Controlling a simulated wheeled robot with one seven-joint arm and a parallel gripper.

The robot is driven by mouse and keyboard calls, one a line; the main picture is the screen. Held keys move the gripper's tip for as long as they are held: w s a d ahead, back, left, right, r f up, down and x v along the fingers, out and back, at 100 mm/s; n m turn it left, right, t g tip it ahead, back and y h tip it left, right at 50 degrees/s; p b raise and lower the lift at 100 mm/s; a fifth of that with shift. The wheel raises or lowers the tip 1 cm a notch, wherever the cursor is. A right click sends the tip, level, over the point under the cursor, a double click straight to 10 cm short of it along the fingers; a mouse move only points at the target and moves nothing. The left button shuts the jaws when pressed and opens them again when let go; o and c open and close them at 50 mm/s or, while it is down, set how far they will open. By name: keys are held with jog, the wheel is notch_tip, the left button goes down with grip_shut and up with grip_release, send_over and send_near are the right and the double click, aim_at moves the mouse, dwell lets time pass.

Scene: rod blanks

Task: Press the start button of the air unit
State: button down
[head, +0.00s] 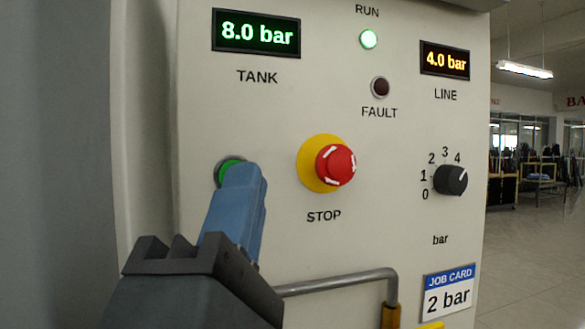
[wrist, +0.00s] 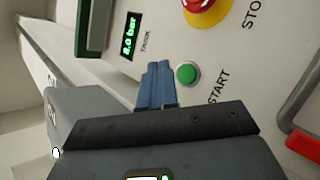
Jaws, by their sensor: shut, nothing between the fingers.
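The green start button (head: 230,172) sits on the left of the pale panel, its right part hidden by my fingers in the head view. In the wrist view the button (wrist: 187,74) shows whole in a light ring, with START printed beside it. My gripper (head: 245,175) is shut and empty, its blue fingers pointing at the panel. In the wrist view the fingertips (wrist: 159,66) appear just left of the button. I cannot tell whether they touch the panel.
A red STOP mushroom button (head: 336,165) on a yellow disc stands right of the start button. A pressure knob (head: 450,179) points near 4. TANK reads 8.0 bar (head: 256,32), LINE 4.0 bar (head: 445,60). A job card (head: 449,293) says 2 bar. A grey bar handle (head: 340,281) runs below.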

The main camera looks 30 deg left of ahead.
jog(key=shift+s+d, duration=0.65)
jog(key=shift+d, duration=0.15)
jog(key=shift+f, duration=0.1)
jog(key=d+f+m+g+h, duration=0.1)
jog(key=d+f+m+g, duration=0.15)
jog(key=d+f, duration=0.5)
jog(key=w+d+f+m+g+h, duration=0.1)
jog(key=d+f+m, duration=0.25)
jog(key=f, duration=0.65)
jog(key=d+f+m+g+h, duration=0.2)
jog(key=d+f, duration=0.5)
jog(key=f, duration=0.2)
jog(key=s+d+f+m+g+h, duration=0.1)
jog(key=s+d+f+m+h, duration=0.3)
jog(key=s+d+f+m, duration=0.65)
jog(key=s+d+m+g+h, duration=0.2)
jog(key=s+d+m+h, duration=0.1)
jog(key=s+d+m, duration=0.4)
jog(key=s+d, duration=0.2)
jog(key=s, duration=0.2)
jog(key=shift+d+r+h, duration=0.2)
jog(key=shift+d+h, duration=0.05)
jog(key=shift+h, duration=0.15)
jog(key=shift+s, duration=0.1)
